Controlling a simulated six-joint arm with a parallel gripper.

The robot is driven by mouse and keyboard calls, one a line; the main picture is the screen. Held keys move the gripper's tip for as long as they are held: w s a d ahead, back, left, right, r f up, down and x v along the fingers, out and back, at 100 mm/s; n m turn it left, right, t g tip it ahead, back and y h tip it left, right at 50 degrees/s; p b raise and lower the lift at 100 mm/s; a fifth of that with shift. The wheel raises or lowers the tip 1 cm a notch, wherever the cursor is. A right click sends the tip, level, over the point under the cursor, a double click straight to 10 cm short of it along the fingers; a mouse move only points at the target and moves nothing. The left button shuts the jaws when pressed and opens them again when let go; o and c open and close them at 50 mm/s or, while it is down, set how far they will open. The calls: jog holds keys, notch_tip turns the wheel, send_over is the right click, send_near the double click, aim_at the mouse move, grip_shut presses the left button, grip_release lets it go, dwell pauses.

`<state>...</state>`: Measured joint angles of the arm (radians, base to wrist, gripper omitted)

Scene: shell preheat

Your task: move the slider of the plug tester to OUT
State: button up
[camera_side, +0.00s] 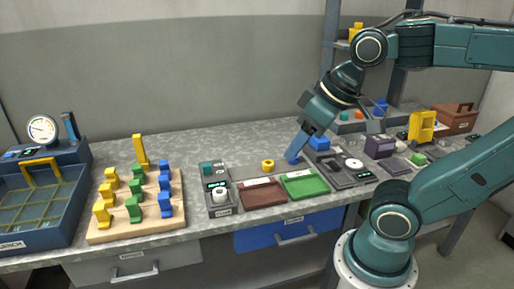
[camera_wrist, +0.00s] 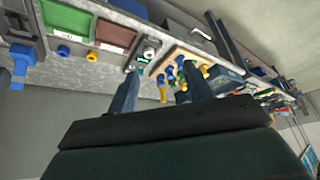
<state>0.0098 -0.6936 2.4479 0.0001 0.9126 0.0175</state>
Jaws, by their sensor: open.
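My gripper (camera_side: 294,156) hangs over the bench behind the green tray, fingers pointing down and left. In the wrist view my gripper (camera_wrist: 161,88) has its two blue-grey fingers wide apart with nothing held between them. A dark grey device (camera_side: 345,172) with a white round part and a small lit display stands right of the green tray. It seems to be the plug tester, but I cannot read a name on it. A blue block (camera_side: 319,143) is at its back edge; a blue part also shows in the wrist view (camera_wrist: 19,68). I cannot make out the slider or its position.
A smaller grey device (camera_side: 223,209) stands left. Farther left are a wooden board (camera_side: 100,236) with coloured blocks and a blue box (camera_side: 40,238). The back bench strip is mostly clear.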

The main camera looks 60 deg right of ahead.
jog(key=w+d+r+m+g, duration=0.15)
jog(key=w+r, duration=0.25)
jog(key=w, duration=0.7)
jog(key=m+g, duration=0.4)
jog(key=m, duration=0.3)
send_over(207, 165)
notch_tip(207, 165, down, 18)
jog(key=shift+f, duration=0.15)
jog(key=shift+w+d, duration=0.1)
notch_tip(207, 165, down, 14)
jog(key=shift+r, duration=0.15)
